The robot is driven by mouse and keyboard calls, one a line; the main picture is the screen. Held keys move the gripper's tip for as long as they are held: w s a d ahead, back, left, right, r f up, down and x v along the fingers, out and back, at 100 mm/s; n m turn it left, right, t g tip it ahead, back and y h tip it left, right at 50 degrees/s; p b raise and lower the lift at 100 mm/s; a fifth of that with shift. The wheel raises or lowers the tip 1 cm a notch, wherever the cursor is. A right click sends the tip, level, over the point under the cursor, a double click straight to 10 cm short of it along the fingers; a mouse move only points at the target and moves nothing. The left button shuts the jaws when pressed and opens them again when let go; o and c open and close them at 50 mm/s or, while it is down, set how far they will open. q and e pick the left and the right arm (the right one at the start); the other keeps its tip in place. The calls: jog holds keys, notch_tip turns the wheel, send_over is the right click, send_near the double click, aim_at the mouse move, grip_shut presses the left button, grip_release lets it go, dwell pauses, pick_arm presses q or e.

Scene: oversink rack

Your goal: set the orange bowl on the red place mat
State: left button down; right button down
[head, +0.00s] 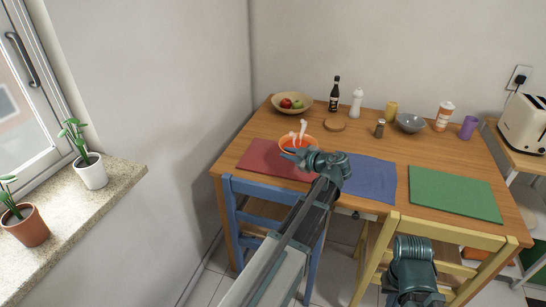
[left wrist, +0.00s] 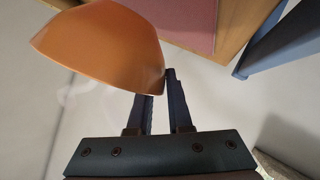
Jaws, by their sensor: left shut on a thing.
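The orange bowl (head: 285,143) shows in the head view near the far right part of the red place mat (head: 262,160). My left gripper (head: 291,153) is at the bowl's near side, and my wrist covers part of the mat's right end. In the left wrist view, my left gripper (left wrist: 160,84) is shut on the rim of the orange bowl (left wrist: 105,45). The red mat (left wrist: 180,22) shows beyond the bowl there. I cannot tell the gap between bowl and mat. My right gripper's fingers are not visible.
A blue mat (head: 372,180) and a green mat (head: 455,194) lie to the right on the wooden table. A fruit bowl (head: 292,102), dark bottle (head: 334,95), grey bowl (head: 410,123) and several containers stand behind. Blue (head: 262,192) and yellow (head: 450,232) chairs stand in front.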

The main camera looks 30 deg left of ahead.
pick_arm(q)
jog(key=a, duration=0.2)
jog(key=w+a, duration=0.1)
jog(key=a, duration=0.4)
jog(key=shift+w+a+f+b, duration=0.15)
jog(key=shift+a+f+b, duration=0.1)
jog(key=shift+f+b, duration=0.1)
jog(key=shift+f, duration=0.1)
jog(key=shift+f+b, duration=1.8)
jog(key=shift+b, duration=0.05)
jog(key=c, duration=0.8)
grip_release()
jog(key=shift+r, duration=0.15)
jog(key=shift+d+r+p, duration=0.2)
jog(key=shift+d+p, duration=0.15)
jog(key=p+v, duration=0.3)
jog(key=v, duration=0.8)
jog(key=shift+s+d+p, duration=0.15)
jog(key=shift+s+p, duration=0.05)
jog(key=shift+p, duration=0.15)
